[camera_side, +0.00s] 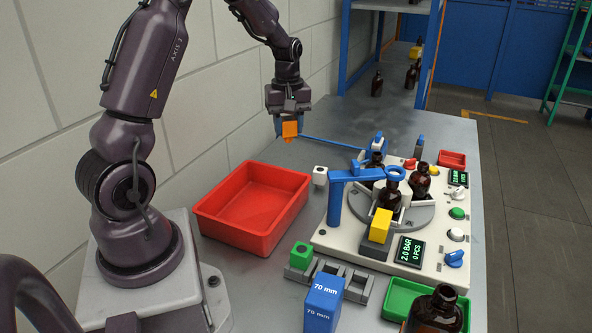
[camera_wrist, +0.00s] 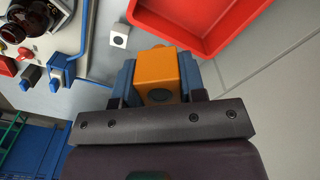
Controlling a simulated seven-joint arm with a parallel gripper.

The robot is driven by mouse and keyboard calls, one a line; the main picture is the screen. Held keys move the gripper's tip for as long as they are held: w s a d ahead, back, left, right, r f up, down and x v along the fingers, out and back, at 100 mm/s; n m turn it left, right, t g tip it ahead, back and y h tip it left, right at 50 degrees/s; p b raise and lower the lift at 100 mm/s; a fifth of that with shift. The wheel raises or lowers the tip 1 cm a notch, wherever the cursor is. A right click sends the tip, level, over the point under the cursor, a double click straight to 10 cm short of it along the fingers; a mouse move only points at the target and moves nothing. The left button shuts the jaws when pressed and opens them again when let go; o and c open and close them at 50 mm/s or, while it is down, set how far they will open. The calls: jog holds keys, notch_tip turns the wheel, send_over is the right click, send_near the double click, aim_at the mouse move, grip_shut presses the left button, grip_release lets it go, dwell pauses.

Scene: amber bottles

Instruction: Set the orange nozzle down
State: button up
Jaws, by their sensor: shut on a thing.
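My gripper (camera_side: 289,131) is shut on the orange nozzle (camera_side: 290,129) and holds it in the air, behind the red tray and left of the white machine. In the wrist view the orange nozzle (camera_wrist: 156,70) sits between the two blue fingers of my gripper (camera_wrist: 158,78), with a dark round hole in its near face. The nozzle is clear of the table surface below it.
A red tray (camera_side: 208,208) stands empty near my base. A white cube (camera_side: 320,176) lies beside the white machine (camera_side: 335,240), which carries brown bottles and a yellow block (camera_side: 380,225). A grey rack (camera_side: 330,276) holds a green block (camera_side: 301,255). A blue 70 mm block (camera_side: 323,303) stands in front.

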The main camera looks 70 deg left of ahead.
jog(key=s+a+n, duration=0.1)
jog(key=s+a, duration=0.2)
jog(key=a, duration=0.2)
jog(key=w+a+f, duration=0.3)
jog(key=f, duration=0.1)
jog(key=w+a+f, duration=0.3)
jog(key=f, duration=0.2)
jog(key=w+a+f, duration=0.3)
jog(key=w+f, duration=0.1)
jog(key=f, duration=0.1)
jog(key=shift+a+f, duration=0.15)
jog(key=shift+a, duration=0.15)
jog(key=shift+w+a+f, duration=0.15)
jog(key=shift+f, duration=0.8)
jog(key=shift+w+a+f, duration=0.1)
jog(key=shift+w+f, duration=0.05)
jog(key=shift+f, duration=0.8)
jog(key=shift+f, duration=0.15)
jog(key=o, duration=0.9)
